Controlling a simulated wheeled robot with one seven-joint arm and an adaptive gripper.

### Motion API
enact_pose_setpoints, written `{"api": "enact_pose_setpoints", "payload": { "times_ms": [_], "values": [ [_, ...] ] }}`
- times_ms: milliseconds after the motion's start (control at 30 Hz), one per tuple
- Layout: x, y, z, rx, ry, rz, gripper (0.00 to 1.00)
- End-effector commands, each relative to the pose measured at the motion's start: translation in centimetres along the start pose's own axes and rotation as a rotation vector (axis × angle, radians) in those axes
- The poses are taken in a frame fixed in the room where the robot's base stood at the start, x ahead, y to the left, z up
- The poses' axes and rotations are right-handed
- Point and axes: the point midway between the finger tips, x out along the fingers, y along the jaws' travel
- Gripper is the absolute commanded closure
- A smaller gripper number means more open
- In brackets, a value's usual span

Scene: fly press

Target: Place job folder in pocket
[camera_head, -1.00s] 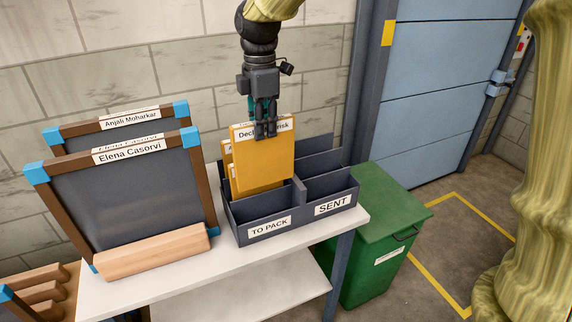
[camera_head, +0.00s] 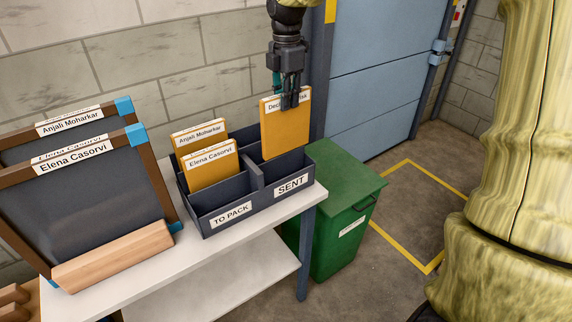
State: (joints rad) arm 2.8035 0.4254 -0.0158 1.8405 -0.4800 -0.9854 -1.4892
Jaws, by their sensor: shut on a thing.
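My gripper (camera_head: 289,103) is shut on the top edge of an orange job folder (camera_head: 285,133) whose label starts "Dec"; the fingers hide part of the name. The folder hangs upright over the right, SENT side of the dark grey sorter (camera_head: 239,208), at its rear pockets. Its lower edge is close to the pocket walls; I cannot tell whether it is inside. Two other orange folders stand on the TO PACK side: Elena Casorvi (camera_head: 211,172) in front and Anjali Moharkar (camera_head: 184,138) behind.
The sorter stands on a white table (camera_head: 130,262). Framed dark boards (camera_head: 100,205) with name labels stand at the left. A green bin (camera_head: 340,206) is right of the table, beside yellow floor lines. The front SENT pocket looks empty.

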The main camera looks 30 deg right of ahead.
Motion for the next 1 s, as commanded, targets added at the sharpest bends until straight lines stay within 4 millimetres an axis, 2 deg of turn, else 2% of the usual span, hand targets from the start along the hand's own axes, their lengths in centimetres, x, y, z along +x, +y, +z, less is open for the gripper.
{"api": "enact_pose_setpoints", "payload": {
  "times_ms": [500,633,867,1000],
  "values": [
    [10.1,-0.1,-0.1,-0.001,0.001,-0.003,1.0],
    [11.4,0.0,-0.1,-0.001,0.0,-0.001,1.0],
    [12.5,0.0,-0.1,0.0,0.0,-0.001,1.0],
    [14.1,0.0,-0.1,0.001,0.0,-0.003,1.0]
  ]
}}
